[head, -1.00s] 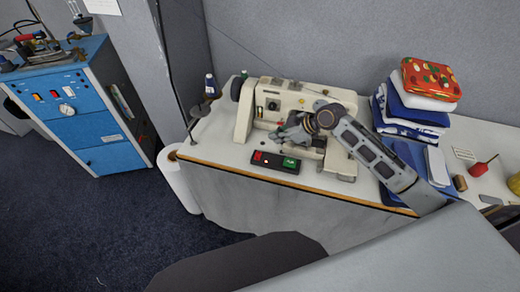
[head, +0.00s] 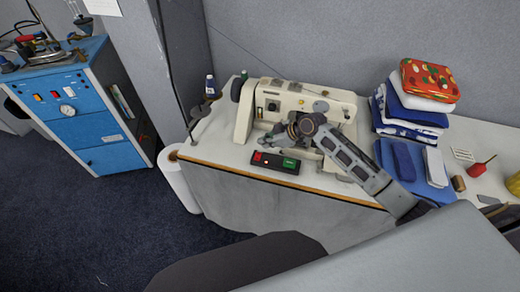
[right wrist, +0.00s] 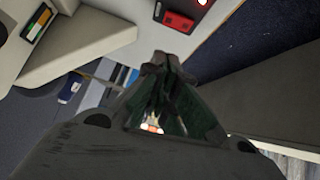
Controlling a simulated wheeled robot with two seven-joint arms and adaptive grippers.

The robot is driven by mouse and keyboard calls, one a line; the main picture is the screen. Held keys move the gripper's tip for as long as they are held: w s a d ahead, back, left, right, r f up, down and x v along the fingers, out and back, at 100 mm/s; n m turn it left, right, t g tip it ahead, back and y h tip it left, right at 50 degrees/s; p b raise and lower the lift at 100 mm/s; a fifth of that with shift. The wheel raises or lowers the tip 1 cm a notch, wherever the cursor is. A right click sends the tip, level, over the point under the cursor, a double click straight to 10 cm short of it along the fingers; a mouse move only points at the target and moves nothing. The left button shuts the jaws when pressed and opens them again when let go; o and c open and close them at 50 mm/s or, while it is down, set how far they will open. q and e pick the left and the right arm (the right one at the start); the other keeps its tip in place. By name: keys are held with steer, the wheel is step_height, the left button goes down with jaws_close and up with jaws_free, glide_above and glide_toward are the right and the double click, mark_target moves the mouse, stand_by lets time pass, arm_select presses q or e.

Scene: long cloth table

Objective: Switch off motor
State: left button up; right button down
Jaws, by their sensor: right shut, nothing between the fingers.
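The motor switch box (head: 275,163) is a small black box with a red button on its left and a green button on its right. It lies near the front edge of the table, before the cream sewing machine (head: 243,120). My right gripper (head: 264,143) is shut and empty, just behind and above the box's red end. In the right wrist view, the shut fingertips (right wrist: 165,60) point toward the box, whose red part (right wrist: 178,20) shows at the top, apart from the fingers. A small bright light shows beside it. My left gripper is not in view.
Folded cloths (head: 415,110) with a patterned red bundle (head: 430,80) stand to the right. A thread spool (head: 211,85) stands left of the machine. The tabletop left of the switch box is clear.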

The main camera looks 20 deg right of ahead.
glide_above(259, 158)
steer(key=f, duration=0.4)
steer(key=shift+w+d+f+p, duration=0.15)
steer(key=shift+w+d+p, duration=0.15)
steer(key=shift+w+p, duration=0.1)
steer(key=shift+w+f, duration=0.1)
steer(key=shift+f, duration=1)
steer(key=shift+d+f, duration=0.1)
steer(key=shift+f, duration=0.05)
steer(key=shift+w+f+b, duration=0.15)
steer(key=shift+b, duration=0.15)
steer(key=shift+s, duration=0.25)
steer(key=shift+s+a+p, duration=0.4)
steer(key=shift+s+p, duration=0.05)
steer(key=shift+p, duration=0.2)
steer(key=shift+r, duration=0.3)
